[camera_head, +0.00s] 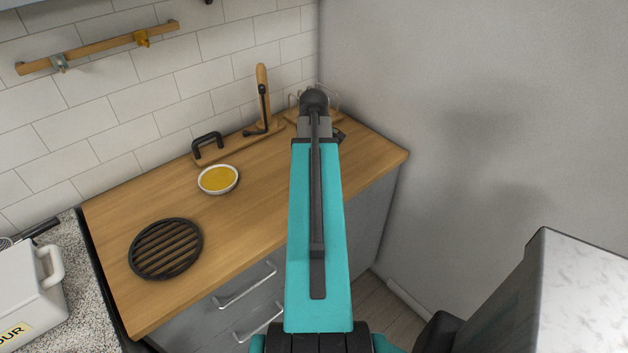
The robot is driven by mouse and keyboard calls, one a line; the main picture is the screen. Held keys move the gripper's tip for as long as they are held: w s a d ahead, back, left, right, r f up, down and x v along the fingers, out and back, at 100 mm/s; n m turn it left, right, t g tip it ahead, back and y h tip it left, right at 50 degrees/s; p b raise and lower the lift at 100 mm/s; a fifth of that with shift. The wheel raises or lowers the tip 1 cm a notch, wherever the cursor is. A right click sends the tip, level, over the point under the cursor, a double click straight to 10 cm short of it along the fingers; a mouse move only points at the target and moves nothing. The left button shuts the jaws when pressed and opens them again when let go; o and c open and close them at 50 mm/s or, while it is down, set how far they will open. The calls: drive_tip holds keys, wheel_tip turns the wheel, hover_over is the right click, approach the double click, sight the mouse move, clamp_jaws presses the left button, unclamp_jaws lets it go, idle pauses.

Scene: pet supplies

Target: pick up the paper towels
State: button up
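I see no paper towels in the head view. An upright wooden post with a thin black rod (263,95) stands on the counter by the tiled wall; I see no roll on it. My teal arm reaches up the middle of the view and covers part of the counter. I cannot make out my gripper or its fingers past the dark joint at the arm's far end.
The wooden counter (190,270) holds a round black grate (166,248), a yellow-filled bowl (218,179) and a board with a black handle (208,146). A wire rack (334,103) stands in the corner. A white canister (30,292) is lower left. A grey wall (480,100) bounds the right.

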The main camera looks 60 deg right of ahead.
drive_tip(key=c, duration=1.1)
drive_tip(key=shift+r, duration=0.15)
